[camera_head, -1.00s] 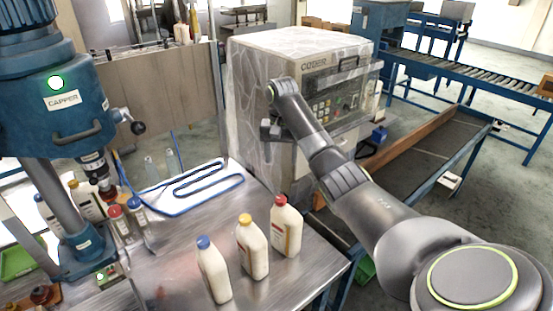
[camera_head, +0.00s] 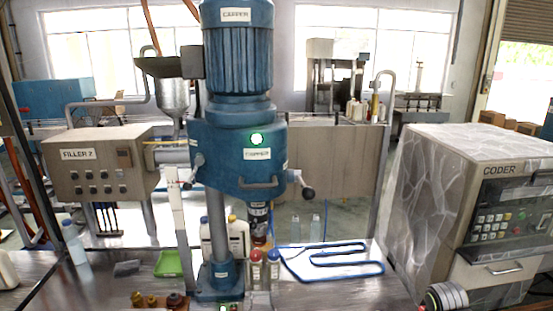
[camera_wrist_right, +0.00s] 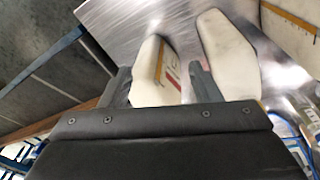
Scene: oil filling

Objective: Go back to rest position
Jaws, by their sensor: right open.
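My right gripper (camera_wrist_right: 160,82) shows in the right wrist view with its two dark fingers apart. A white bottle (camera_wrist_right: 150,85) with an orange and red label appears between the fingers; I cannot tell how far beyond them it is. A second white bottle (camera_wrist_right: 228,55) is to the right of the right finger. Both are by the shiny metal table (camera_wrist_right: 120,25). My left gripper is in neither view.
The blue capper (camera_head: 235,150) stands mid-view, with red-capped and blue-capped bottles at its base. The filler box (camera_head: 100,165) is on the left. A green tray (camera_head: 168,264) is left of the capper.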

